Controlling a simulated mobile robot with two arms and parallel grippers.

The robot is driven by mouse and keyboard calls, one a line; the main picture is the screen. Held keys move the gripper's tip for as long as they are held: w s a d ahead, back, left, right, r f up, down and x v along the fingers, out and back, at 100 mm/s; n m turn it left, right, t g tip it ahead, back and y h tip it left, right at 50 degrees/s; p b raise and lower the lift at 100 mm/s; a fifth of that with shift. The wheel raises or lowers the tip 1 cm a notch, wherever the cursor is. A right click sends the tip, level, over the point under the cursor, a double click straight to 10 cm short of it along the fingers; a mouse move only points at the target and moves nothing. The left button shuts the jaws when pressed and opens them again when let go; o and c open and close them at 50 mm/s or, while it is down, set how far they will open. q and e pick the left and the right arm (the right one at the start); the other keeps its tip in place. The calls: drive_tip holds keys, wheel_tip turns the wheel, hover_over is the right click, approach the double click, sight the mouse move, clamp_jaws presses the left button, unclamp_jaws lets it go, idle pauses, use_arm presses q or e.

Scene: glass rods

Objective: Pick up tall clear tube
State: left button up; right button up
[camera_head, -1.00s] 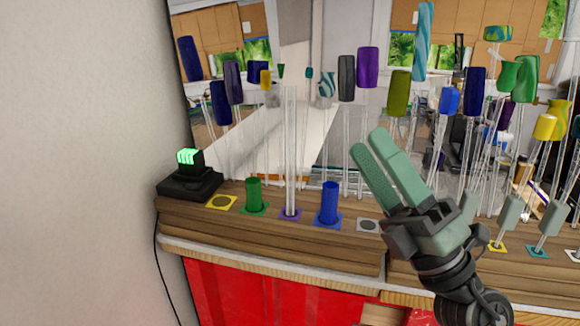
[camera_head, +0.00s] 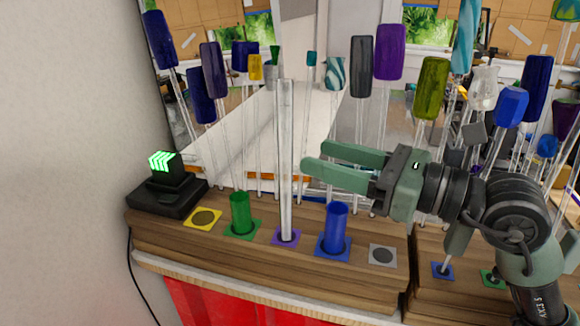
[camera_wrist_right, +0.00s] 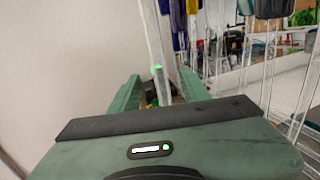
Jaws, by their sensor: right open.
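The tall clear tube (camera_head: 286,150) stands upright on the purple square (camera_head: 287,236) of the wooden ledge in the head view. In the right wrist view the tube (camera_wrist_right: 152,45) rises ahead, between the lines of the two fingers. My right gripper (camera_head: 311,160) is open and level, its fingers pointing left at the tube. The fingertips are just right of the tube at about mid-height, and no grip on it shows. In the right wrist view my right gripper (camera_wrist_right: 158,90) is open. My left gripper is not in view.
A short green cup (camera_head: 240,212) stands left of the tube and a short blue cup (camera_head: 335,227) right of it, under the gripper. Rods with coloured heads, such as a purple one (camera_head: 390,52), stand behind. A black device (camera_head: 167,190) with a lit green cube sits far left.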

sight(292, 145)
drive_tip(key=a+p, duration=0.1)
drive_tip(key=w+a+p, duration=0.1)
drive_tip(key=a+r+p, duration=0.1)
drive_tip(key=a, duration=0.1)
drive_tip(key=shift+w, duration=0.4)
drive_tip(key=shift+w+p+x, duration=0.2)
drive_tip(key=shift+p+x, duration=0.5)
drive_tip(key=shift+x, duration=0.55)
drive_tip(key=shift+w+a+f, duration=0.15)
drive_tip(key=shift+w+f, duration=0.05)
drive_tip(key=shift+f, duration=0.1)
clamp_jaws()
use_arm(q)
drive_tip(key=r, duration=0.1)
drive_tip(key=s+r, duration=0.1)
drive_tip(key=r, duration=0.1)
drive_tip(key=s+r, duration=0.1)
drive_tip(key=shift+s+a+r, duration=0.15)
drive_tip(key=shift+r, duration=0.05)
